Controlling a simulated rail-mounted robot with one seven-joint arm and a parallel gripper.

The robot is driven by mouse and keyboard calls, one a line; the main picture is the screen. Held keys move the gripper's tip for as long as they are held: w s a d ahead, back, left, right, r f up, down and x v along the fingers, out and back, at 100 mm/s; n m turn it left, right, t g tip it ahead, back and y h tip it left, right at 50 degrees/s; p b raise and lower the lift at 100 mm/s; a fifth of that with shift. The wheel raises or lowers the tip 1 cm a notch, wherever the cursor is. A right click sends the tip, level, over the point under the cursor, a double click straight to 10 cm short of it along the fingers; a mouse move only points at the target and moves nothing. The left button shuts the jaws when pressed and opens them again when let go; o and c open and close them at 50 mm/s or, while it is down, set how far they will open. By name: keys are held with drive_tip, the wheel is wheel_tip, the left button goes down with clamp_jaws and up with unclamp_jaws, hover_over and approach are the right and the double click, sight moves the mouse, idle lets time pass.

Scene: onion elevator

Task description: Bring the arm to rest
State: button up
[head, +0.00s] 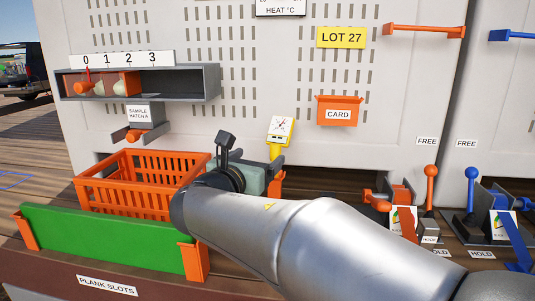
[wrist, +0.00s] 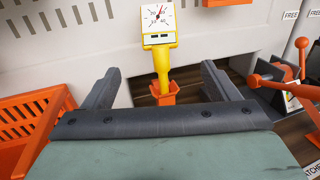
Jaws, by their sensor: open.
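My arm (head: 295,230) reaches from the lower right of the head view toward the panel. My gripper (head: 246,155) is at its far end, between the orange crate and the yellow gauge. In the wrist view my gripper (wrist: 160,82) has its two dark fingers spread wide with nothing held between them. The yellow gauge (wrist: 162,60) with a white dial stands upright in an orange holder (wrist: 163,94), seen beyond the gap between the fingers. The gauge also shows in the head view (head: 280,128), its lower part partly hidden by my gripper.
An orange crate (head: 125,197) stands left of my gripper, behind a green plank (head: 105,240) in orange slots. Orange (head: 430,185) and blue (head: 471,185) levers stand at the right. A card box (head: 340,110) and numbered shelf (head: 190,82) are on the panel.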

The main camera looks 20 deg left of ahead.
drive_tip(key=s, duration=0.6)
drive_tip(key=d+f+m+g+h, duration=0.1)
drive_tip(key=d+f+m+g, duration=0.2)
drive_tip(key=d, duration=0.5)
drive_tip(key=d+f+m+g+h+p, duration=0.1)
drive_tip(key=d+f+m+g+h, duration=0.1)
drive_tip(key=d+f+m, duration=0.3)
drive_tip(key=d+f+m+g+h, duration=0.1)
drive_tip(key=d+f+m+g, duration=0.3)
drive_tip(key=d, duration=0.7)
drive_tip(key=shift+w+d+f+m+g+h+p, duration=0.2)
drive_tip(key=shift+d+m+g+h+p, duration=0.15)
drive_tip(key=shift+m, duration=0.55)
drive_tip(key=s+d+f+m+g+y+p, duration=0.1)
drive_tip(key=s+d+f+m+g+y, duration=0.2)
drive_tip(key=s+d+f+m, duration=0.3)
drive_tip(key=s+d+f+m+g+y+p, duration=0.1)
drive_tip(key=s+d+f+m+g+y, duration=0.2)
drive_tip(key=s+m, duration=0.9)
drive_tip(key=d+f+m+g, duration=0.2)
drive_tip(key=d+f+m, duration=0.1)
drive_tip(key=shift+d+f, duration=0.15)
drive_tip(key=shift+f, duration=0.25)
